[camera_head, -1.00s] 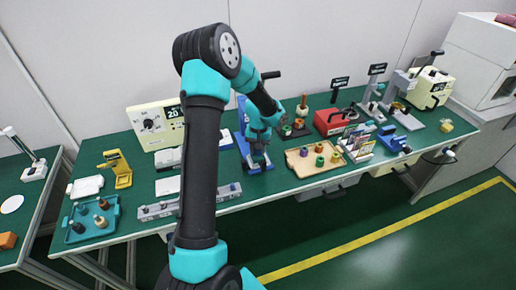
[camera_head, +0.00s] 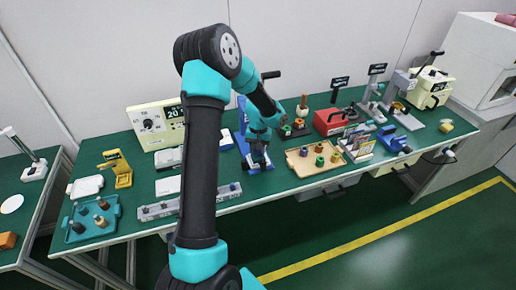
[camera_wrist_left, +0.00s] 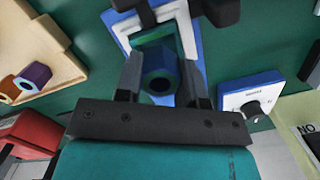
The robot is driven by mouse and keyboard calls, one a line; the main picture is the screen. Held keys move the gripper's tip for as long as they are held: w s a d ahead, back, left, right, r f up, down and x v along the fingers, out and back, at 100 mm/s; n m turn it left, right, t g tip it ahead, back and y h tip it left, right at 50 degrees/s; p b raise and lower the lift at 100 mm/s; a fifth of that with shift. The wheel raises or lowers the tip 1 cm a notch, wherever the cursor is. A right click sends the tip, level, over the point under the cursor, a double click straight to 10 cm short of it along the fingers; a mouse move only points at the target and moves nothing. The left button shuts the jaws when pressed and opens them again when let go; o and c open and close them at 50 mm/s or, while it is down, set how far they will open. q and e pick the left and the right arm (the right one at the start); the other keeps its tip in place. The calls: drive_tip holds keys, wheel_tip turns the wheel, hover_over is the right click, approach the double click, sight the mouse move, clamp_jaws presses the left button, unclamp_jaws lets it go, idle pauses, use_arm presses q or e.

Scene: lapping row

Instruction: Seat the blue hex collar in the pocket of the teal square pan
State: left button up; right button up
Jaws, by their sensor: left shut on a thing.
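My left gripper (camera_head: 259,164) is low over the blue stand (camera_head: 244,150) at the middle of the bench. In the left wrist view it is shut on the blue hex collar (camera_wrist_left: 159,72), with one finger on each side and the collar's round bore facing the camera. A teal part (camera_wrist_left: 152,41), likely the square pan, shows just beyond the collar on the blue and white base (camera_wrist_left: 188,42). The collar and fingers cover most of that part, so its pocket is hidden. I cannot tell whether the collar touches it. My right gripper is not in view.
A tan tray (camera_head: 296,169) with several coloured collars lies just right of the stand. A red box (camera_head: 330,122) stands behind the tan tray.

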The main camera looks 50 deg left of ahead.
use_arm(q)
drive_tip(key=shift+f, duration=0.9)
drive_tip(key=o, duration=1)
drive_tip(key=r, duration=0.5)
drive_tip(key=w+r, duration=0.1)
drive_tip(key=r, duration=0.5)
drive_tip(key=a+r, duration=0.1)
drive_tip(key=r, duration=0.5)
drive_tip(key=shift+w+a+r, duration=0.1)
drive_tip(key=shift+w, duration=0.25)
